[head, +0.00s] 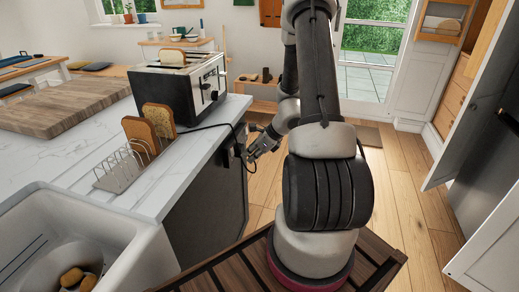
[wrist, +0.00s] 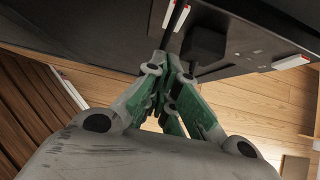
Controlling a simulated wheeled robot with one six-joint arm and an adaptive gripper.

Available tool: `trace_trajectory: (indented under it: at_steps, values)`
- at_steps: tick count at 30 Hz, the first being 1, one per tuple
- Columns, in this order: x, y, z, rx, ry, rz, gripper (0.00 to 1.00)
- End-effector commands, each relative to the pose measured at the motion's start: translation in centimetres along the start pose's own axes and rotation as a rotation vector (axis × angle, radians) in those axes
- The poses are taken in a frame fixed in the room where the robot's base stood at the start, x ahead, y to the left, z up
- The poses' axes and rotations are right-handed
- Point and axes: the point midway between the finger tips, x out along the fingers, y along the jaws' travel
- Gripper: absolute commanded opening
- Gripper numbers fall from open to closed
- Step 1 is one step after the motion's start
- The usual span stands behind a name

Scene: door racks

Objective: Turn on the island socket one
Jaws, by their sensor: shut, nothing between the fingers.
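The island socket is on the dark side of the kitchen island (head: 208,200). In the wrist view a dark socket panel (wrist: 240,55) shows a black plug (wrist: 203,44) and two white switches with red marks, one by the fingertips (wrist: 174,14) and one farther right (wrist: 291,62). I cannot tell which is socket one or whether either is on. My gripper (wrist: 166,68) is shut and empty, its fingertips close to the panel below the nearer switch; contact is unclear. In the head view my gripper (head: 250,154) is beside the island's side, where the socket is mostly hidden.
A black toaster (head: 190,88) stands on the white countertop (head: 178,175), its cord running over the edge toward the socket. A toast rack (head: 125,168) and a sink (head: 110,240) are nearer. Wooden floor (head: 400,205) is open at right, before an open cabinet door (head: 468,130).

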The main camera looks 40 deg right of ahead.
Motion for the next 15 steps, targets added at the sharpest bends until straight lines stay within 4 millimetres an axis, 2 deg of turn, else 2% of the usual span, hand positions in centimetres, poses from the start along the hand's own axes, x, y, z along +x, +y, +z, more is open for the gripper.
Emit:
trace_trajectory:
  at_steps: [6, 15]
  values:
    - [1.6, -0.1, 1.8, -0.003, 0.000, -0.001, 0.00]
    - [1.9, -0.1, 2.2, -0.002, 0.000, -0.002, 0.00]
